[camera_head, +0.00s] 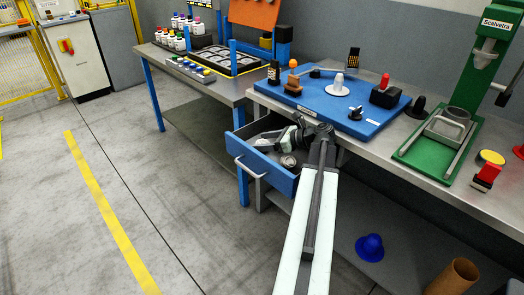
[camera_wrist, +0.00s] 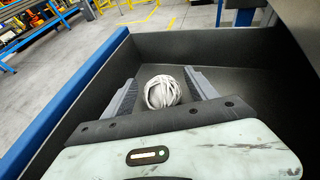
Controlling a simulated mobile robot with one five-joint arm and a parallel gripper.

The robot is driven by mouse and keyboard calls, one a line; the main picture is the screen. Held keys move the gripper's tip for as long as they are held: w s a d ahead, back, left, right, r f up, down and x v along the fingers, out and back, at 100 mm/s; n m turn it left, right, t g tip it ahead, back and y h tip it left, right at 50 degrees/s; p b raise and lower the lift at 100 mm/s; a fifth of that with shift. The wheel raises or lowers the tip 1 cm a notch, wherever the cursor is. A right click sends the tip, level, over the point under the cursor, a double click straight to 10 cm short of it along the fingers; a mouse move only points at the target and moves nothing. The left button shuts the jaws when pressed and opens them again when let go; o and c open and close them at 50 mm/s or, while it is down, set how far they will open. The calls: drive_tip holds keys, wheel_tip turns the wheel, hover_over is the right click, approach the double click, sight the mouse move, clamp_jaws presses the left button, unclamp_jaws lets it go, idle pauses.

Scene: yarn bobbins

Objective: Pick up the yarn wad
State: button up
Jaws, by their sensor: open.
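The yarn wad (camera_wrist: 162,91) is a pale grey-white ball of wound strands. It lies in an open drawer (camera_head: 264,172) with a blue front and dark inside. In the head view the wad (camera_head: 288,161) shows small inside the drawer, near its front. My gripper (camera_wrist: 160,88) is open, with its two grey fingers to the left and right of the wad. A gap shows between the wad and each finger in the wrist view. In the head view my gripper (camera_head: 276,142) reaches down into the drawer, partly hidden by my arm.
The drawer's blue front wall (camera_wrist: 75,85) rises at the left in the wrist view, and dark walls enclose the space. Above the drawer, a workbench carries a blue board (camera_head: 335,102) with several items. A green press (camera_head: 440,145) stands at the right.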

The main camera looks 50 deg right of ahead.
sight(263, 141)
drive_tip(key=shift+w, duration=0.15)
drive_tip(key=c, duration=1.4)
wheel_tip(263, 141, up, 10)
drive_tip(key=p, duration=1)
